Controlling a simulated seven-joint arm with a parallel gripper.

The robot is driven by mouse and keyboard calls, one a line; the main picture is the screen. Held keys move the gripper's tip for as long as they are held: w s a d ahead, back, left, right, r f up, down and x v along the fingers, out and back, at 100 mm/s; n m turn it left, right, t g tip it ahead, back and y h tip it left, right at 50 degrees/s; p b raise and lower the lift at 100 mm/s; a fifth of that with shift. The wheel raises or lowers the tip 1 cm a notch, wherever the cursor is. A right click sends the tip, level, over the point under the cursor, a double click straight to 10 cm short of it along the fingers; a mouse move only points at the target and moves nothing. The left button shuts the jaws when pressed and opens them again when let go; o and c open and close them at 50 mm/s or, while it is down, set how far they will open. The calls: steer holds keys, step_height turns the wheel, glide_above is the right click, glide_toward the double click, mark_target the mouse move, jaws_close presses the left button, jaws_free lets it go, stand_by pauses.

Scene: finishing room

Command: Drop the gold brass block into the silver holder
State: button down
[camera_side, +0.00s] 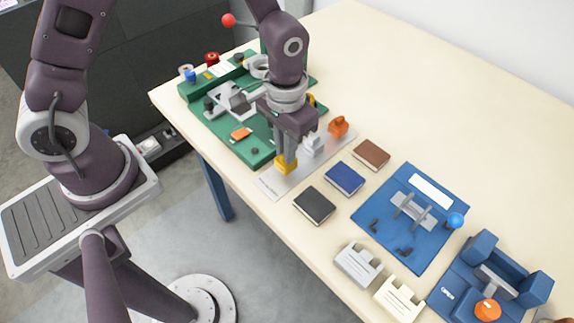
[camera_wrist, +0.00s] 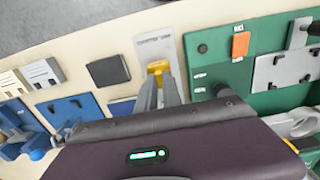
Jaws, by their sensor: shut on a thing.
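The gold brass block (camera_side: 286,166) is between the fingertips of my gripper (camera_side: 285,158), over the near part of a pale grey strip. I cannot tell whether it touches the strip. In the wrist view the gold block (camera_wrist: 158,67) shows at the ends of the fingers of my gripper (camera_wrist: 158,80), which is shut on it. The silver holder (camera_side: 358,264), a slotted grey piece, stands near the table's front edge, well to the right of my gripper. In the wrist view the silver holder (camera_wrist: 45,73) is at the left.
A grey block (camera_side: 313,146) and an orange block (camera_side: 338,126) stand on the strip (camera_side: 273,184). Black (camera_side: 315,205), blue (camera_side: 345,178) and brown (camera_side: 371,154) books lie between strip and holder. A cream holder (camera_side: 399,298) stands beside the silver one. A blue board (camera_side: 432,250) lies behind them.

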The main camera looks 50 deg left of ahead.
steer(key=shift+r, duration=2.95)
steer(key=shift+r, duration=0.1)
step_height(320, 180, up, 10)
steer(key=w+a+n, duration=0.2)
steer(key=w+a, duration=0.9)
steer(key=w+a+n, duration=0.1)
steer(key=w+a, duration=0.1)
steer(key=a, duration=0.5)
steer(key=w+a+n, duration=0.2)
steer(key=w+a, duration=0.1)
steer(key=a, duration=0.5)
step_height(320, 180, down, 11)
steer(key=shift+s+d, duration=0.25)
steer(key=shift+f, duration=0.6)
steer(key=c, duration=1.8)
jaws_free()
